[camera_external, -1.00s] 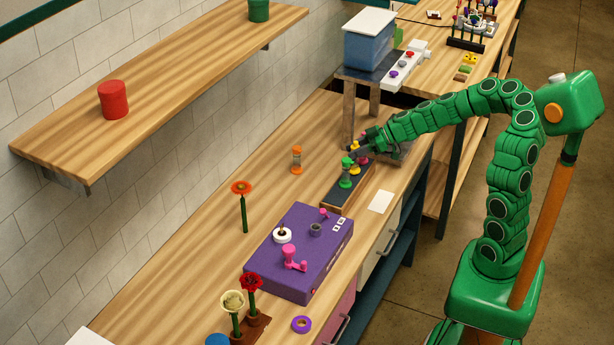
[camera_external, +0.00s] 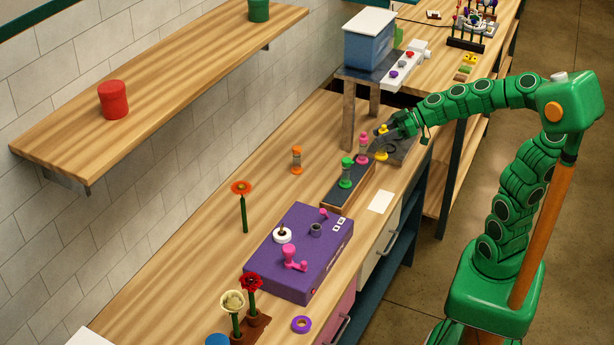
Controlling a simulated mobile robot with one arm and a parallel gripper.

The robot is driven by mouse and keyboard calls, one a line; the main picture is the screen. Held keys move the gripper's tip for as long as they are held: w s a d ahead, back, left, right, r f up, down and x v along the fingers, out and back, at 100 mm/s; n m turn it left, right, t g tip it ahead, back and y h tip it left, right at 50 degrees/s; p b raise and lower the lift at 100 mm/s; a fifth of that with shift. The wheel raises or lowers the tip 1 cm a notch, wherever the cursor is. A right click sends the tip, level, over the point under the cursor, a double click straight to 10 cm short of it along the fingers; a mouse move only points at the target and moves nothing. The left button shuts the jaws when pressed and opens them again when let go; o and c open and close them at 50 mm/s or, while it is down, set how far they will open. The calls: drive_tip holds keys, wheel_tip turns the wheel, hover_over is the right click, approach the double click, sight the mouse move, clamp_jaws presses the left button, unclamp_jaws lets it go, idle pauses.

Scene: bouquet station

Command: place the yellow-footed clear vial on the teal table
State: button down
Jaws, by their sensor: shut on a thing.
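The yellow-footed clear vial (camera_external: 381,144) is upright, with a yellow cap and a wide yellow foot. My gripper (camera_external: 389,131) is shut on its upper part, near the dark grey plate (camera_external: 401,151) on the bench; whether the foot touches anything is hard to tell. A green-footed vial (camera_external: 346,173) and a pink-footed vial (camera_external: 362,149) stand at the dark rack (camera_external: 342,190), left of the held vial. No wholly teal tabletop shows; the wooden far bench (camera_external: 437,80) at the back right has dark teal legs.
A blue box with a white lid (camera_external: 370,45) stands on a raised stand behind my gripper. An orange-capped vial (camera_external: 296,160) stands left on the bench. A purple box (camera_external: 300,250) and flowers are nearer. A white card (camera_external: 381,202) lies at the bench edge.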

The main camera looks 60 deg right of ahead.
drive_tip(key=shift+s+a+r, duration=0.15)
drive_tip(key=shift+s+r, duration=0.15)
drive_tip(key=shift+s, duration=0.35)
drive_tip(key=shift+s+a+r, duration=0.1)
drive_tip(key=shift+s+r, duration=0.2)
drive_tip(key=shift+s, duration=0.3)
drive_tip(key=shift+s+a+r, duration=0.15)
drive_tip(key=shift+s+r, duration=0.15)
drive_tip(key=shift+s, duration=0.35)
